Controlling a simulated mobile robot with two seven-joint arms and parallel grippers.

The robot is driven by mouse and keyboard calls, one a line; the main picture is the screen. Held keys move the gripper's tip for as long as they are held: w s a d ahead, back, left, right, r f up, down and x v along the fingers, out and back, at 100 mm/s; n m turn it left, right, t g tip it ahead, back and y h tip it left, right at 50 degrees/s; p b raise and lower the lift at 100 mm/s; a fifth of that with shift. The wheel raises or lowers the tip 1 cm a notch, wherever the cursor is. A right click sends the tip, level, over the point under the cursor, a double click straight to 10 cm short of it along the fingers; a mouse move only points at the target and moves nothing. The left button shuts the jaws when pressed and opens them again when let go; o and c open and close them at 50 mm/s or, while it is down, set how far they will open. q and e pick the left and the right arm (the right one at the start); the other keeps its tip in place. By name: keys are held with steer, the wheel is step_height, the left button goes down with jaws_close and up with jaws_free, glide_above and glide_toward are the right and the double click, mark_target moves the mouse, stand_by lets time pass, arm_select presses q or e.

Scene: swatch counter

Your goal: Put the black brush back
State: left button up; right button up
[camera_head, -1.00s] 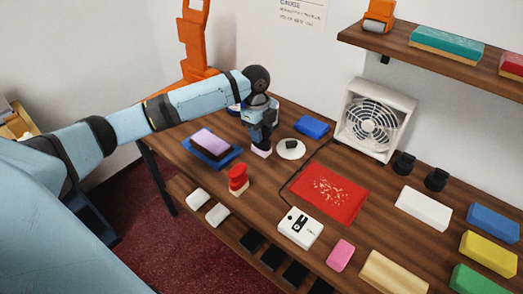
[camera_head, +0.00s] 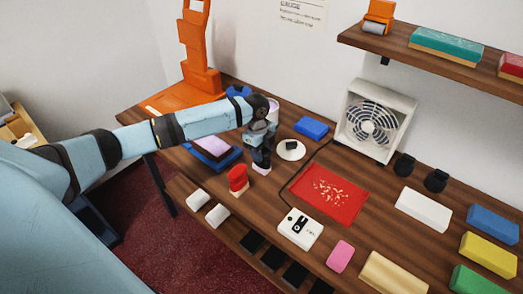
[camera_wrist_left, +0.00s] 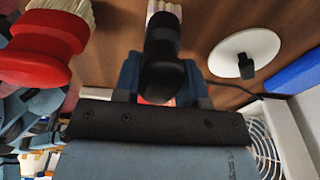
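My left gripper (camera_head: 261,148) is shut on the black brush (camera_wrist_left: 163,58), with a finger on each side of its dark handle. The brush's pale bristles (camera_head: 261,170) point down near the wooden counter; I cannot tell whether they touch it. The red brush (camera_head: 238,178) stands close by, to the left of the held brush in the head view, and its red handle shows large in the left wrist view (camera_wrist_left: 40,48). A white disc (camera_head: 297,155) with a small dark piece on it lies just right of the gripper. My right gripper is not in view.
A purple block on a blue tray (camera_head: 224,167) lies left of the gripper. A blue block (camera_head: 311,127), a white fan (camera_head: 375,120) and a red mat (camera_head: 328,194) with pale flecks are to the right. A white device (camera_head: 299,229) stands at the front. A cable crosses the counter.

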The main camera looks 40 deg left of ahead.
arm_select(q)
steer(key=o, duration=0.4)
steer(key=shift+r, duration=0.1)
steer(key=r, duration=0.4)
steer(key=a+r, duration=0.1)
steer(key=r, duration=0.7)
steer(key=shift+a, duration=0.2)
